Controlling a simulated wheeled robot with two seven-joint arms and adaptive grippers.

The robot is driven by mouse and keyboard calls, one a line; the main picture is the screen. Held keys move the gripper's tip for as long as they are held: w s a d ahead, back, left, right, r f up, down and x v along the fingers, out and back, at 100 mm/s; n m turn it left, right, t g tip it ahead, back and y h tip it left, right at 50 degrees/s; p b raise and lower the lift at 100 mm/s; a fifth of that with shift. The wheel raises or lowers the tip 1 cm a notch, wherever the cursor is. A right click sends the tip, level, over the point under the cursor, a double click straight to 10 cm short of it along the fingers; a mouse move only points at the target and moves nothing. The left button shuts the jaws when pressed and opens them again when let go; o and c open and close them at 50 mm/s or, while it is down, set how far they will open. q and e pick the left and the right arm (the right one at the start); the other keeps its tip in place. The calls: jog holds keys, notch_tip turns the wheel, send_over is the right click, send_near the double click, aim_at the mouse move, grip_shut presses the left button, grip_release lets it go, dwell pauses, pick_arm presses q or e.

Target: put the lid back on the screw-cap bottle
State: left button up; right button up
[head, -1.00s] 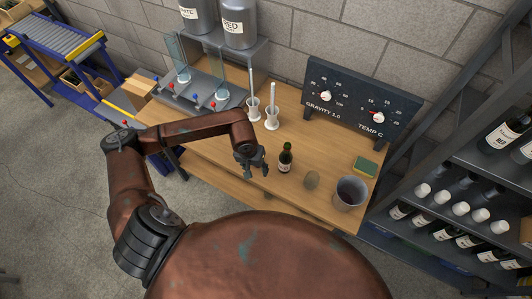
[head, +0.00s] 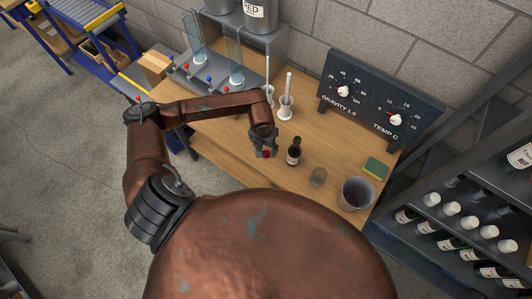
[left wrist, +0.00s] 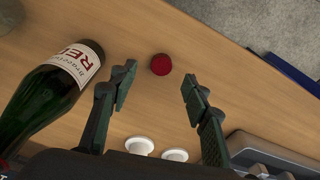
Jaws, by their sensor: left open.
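The screw-cap bottle (head: 294,152) is dark green and stands upright on the wooden bench. In the left wrist view the bottle (left wrist: 50,95), with its "RED" label, is at the left, beside my fingers and apart from them. The lid (left wrist: 161,64) is a small dark red disc, apparently on the bench top, between and just beyond my fingertips. It also shows in the head view (head: 265,154) at the fingertips. My left gripper (left wrist: 158,85) is open, with a finger on either side of the lid and no visible contact. My right gripper is not in view.
A clear rounded object (head: 318,177), a grey bucket (head: 356,194) and a green-yellow sponge (head: 375,168) stand right of the bottle. White cylinders (head: 286,107) and a dial panel (head: 380,97) are behind. A bottle rack (head: 445,207) is at the right.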

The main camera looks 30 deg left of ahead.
aim_at(266, 153)
pick_arm(q)
jog(key=f, duration=0.3)
jog(key=f+p, duration=0.1)
jog(key=f, duration=0.1)
jog(key=shift+w+a, duration=0.15)
jog(key=shift+w, duration=0.25)
jog(key=shift+c, duration=0.6)
jog(key=c, duration=0.7)
